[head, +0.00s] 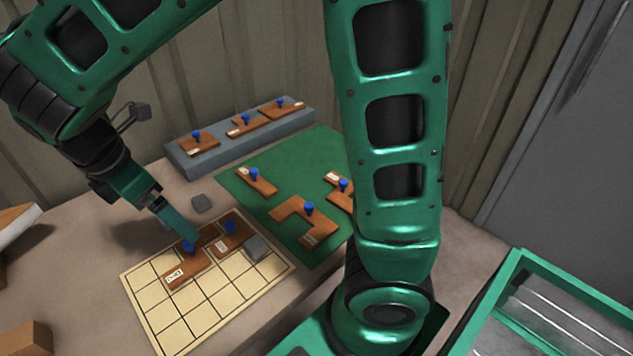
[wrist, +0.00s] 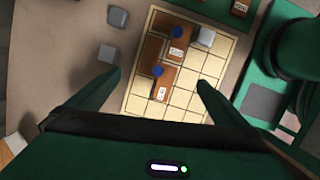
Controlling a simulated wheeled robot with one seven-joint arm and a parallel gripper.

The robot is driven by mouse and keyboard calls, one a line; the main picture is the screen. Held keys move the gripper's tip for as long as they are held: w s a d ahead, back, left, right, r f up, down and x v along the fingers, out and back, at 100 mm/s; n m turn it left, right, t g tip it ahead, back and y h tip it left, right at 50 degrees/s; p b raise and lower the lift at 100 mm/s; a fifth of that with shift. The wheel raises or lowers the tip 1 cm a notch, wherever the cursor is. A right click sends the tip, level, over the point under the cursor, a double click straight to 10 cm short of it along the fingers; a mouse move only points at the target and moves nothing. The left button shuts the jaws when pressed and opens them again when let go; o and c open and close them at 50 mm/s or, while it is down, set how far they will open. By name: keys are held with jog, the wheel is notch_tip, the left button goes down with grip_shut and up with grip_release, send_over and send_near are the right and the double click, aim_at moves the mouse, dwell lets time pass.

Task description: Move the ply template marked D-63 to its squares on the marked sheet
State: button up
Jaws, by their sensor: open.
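The marked sheet (head: 195,318) is a pale board with a black grid. On its far part lies an L-like brown ply template (head: 190,268) with a blue knob and a white tag that seems to read D-63; it also shows in the wrist view (wrist: 167,82). A second ply template (head: 232,241) with a blue knob lies beside it, farther back. My gripper (head: 183,238) is open at the first template's knob. In the wrist view my gripper (wrist: 160,82) has its fingers wide apart on either side of that knob, not touching it.
Another grey block (head: 201,203) lies behind the sheet. A green mat (head: 300,155) holds several templates, partly hidden by my arm. A grey ledge (head: 215,159) behind carries three more. The sheet's near squares are bare.

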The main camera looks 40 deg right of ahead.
jog(key=s+d+r+m+g+y, duration=0.1)
jog(key=s+d+m, duration=0.1)
jog(key=d+m, duration=0.65)
jog(key=s+d+r+m, duration=0.1)
jog(key=s+d+m, duration=0.25)
jog(key=d, duration=0.95)
jog(key=s+d+m+y, duration=0.1)
jog(key=s+d+m, duration=0.3)
jog(key=s+m, duration=0.3)
jog(key=s+d+f+m+y, duration=0.1)
jog(key=s+d+m, duration=0.4)
jog(key=s+m, duration=0.2)
jog(key=shift+d+f, duration=0.15)
jog(key=shift+d, duration=0.05)
jog(key=shift+w+f, duration=0.25)
jog(key=shift+w, duration=0.4)
